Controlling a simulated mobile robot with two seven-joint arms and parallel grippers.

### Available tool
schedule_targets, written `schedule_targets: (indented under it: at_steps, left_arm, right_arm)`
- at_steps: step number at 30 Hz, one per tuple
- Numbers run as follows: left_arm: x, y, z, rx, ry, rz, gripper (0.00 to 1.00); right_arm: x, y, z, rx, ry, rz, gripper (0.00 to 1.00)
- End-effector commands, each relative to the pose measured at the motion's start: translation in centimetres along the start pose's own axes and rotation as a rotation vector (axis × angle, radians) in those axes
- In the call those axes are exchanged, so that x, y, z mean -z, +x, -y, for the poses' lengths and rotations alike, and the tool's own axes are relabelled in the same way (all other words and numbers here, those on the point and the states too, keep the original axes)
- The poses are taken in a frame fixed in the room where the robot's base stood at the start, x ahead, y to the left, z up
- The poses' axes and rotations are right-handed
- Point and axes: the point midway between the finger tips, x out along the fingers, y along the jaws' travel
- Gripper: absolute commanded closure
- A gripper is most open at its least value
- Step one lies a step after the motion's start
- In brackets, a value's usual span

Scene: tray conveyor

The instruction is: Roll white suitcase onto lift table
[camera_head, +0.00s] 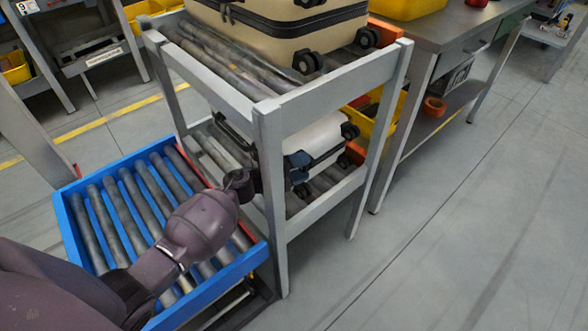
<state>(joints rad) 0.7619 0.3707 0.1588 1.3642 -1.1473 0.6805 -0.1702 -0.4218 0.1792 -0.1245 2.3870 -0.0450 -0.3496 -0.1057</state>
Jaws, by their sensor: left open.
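The white suitcase (322,133) lies flat on the lower roller shelf of a grey rack, its black wheels toward the right. A rack post hides part of it. The lift table (66,213) has a blue frame and a bed of grey rollers, and stands at the left beside the rack. My left arm reaches over the lift table toward the lower shelf. My left gripper (300,167) is open beside the suitcase's near side, partly behind the post. I cannot tell whether it touches the suitcase. My right gripper is out of view.
A beige suitcase (287,28) lies on the upper roller shelf, above the white one. The grey rack post (272,190) stands close to my left wrist. A metal workbench (440,35) is at the right. The floor at the lower right is clear.

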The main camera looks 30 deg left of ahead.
Motion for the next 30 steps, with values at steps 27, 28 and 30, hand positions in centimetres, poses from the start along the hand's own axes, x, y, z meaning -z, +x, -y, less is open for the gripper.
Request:
schedule_targets:
  at_steps: [27, 28, 30]
  left_arm:
    - [0.0, 0.0, 0.01, 0.0, 0.0, 0.0, 1.0]
    - [0.0, 0.0, 0.01, 0.0, 0.0, 0.0, 1.0]
    - [0.0, 0.0, 0.0, 0.0, 0.0, 0.0, 1.0]
  right_arm:
    - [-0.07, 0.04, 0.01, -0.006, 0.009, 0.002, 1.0]
    - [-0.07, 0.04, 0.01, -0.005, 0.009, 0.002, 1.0]
    - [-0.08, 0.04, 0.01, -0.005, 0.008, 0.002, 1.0]
